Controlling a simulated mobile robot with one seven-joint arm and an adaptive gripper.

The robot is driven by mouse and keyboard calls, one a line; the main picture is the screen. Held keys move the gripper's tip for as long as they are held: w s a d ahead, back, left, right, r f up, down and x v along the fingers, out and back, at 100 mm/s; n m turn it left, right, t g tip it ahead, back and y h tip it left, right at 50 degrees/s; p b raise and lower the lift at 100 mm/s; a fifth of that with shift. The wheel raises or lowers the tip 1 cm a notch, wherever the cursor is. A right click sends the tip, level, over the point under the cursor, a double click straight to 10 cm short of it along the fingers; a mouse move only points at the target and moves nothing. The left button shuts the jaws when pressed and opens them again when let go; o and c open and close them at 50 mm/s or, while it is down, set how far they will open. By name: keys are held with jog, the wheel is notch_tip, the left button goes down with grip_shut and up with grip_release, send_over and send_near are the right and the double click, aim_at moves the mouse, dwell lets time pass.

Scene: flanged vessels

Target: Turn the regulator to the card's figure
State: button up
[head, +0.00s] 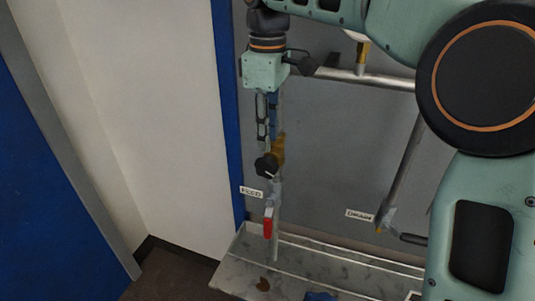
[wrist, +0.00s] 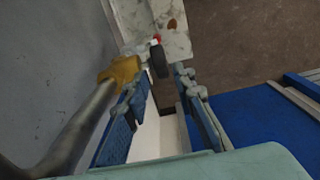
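The regulator has a brass body (head: 279,148) and a black knob (head: 267,166) with a pale mark, on the vertical pipe at the grey panel's left. In the wrist view its brass body (wrist: 122,70) is left of the fingertips, and the black knob (wrist: 158,60) shows just beyond the gap between them. My gripper (head: 267,146) points down just above the knob; in the wrist view its two blue fingers (wrist: 160,80) are apart with nothing clamped. I cannot tell whether a finger touches the knob. No card with a readable figure shows.
A red-handled valve (head: 268,223) sits below the regulator, beside the FEED label (head: 252,192). A DRAIN label (head: 360,214) and lever (head: 412,239) are to the right. A metal tray (head: 240,272) lies below. A gauge (head: 355,36) is partly hidden by my arm.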

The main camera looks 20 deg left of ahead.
aim_at(268, 158)
notch_tip(268, 158, down, 5)
jog(key=shift+f, duration=0.2)
grip_shut()
